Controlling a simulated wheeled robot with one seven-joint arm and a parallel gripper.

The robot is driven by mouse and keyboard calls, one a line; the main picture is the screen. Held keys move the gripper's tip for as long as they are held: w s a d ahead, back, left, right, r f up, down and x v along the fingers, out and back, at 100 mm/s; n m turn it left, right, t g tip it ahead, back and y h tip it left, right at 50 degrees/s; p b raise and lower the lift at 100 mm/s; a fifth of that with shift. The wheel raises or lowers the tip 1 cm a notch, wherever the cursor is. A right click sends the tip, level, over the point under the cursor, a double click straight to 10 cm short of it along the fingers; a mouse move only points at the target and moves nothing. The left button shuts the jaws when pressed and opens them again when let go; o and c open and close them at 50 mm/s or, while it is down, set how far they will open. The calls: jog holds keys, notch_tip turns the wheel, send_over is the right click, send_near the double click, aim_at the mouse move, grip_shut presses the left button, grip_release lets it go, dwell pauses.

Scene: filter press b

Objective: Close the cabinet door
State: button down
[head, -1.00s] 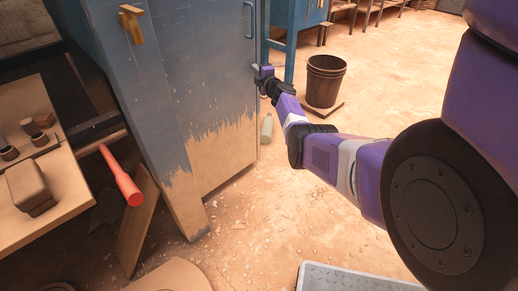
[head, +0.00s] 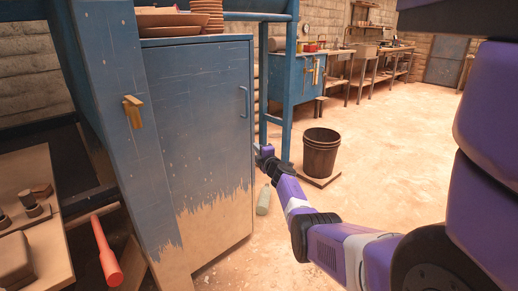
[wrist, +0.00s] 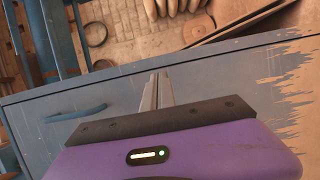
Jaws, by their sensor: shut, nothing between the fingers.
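The blue cabinet door (head: 200,130), with bare tan paint loss along its bottom, fills the centre-left of the head view. It looks flush or nearly flush with the cabinet; any small gap is hard to tell. Its handle (head: 244,101) is near the right edge and also shows at left in the wrist view (wrist: 75,113). My gripper (head: 263,152) is beside the door's right edge, below the handle. In the wrist view my gripper (wrist: 157,88) is shut and empty, its fingers over the door face close to its edge. Contact cannot be told.
A yellow latch (head: 132,111) is on the post at left. Stacked plates (head: 207,14) stand on the cabinet. A red-handled tool (head: 105,252) lies at lower left. A bucket (head: 320,152) and a green bottle (head: 263,200) stand on the floor. Open floor lies right.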

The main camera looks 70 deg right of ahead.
jog(key=s+a+p, duration=0.5)
jog(key=s+p, duration=0.1)
jog(key=s, duration=0.2)
jog(key=shift+s, duration=0.2)
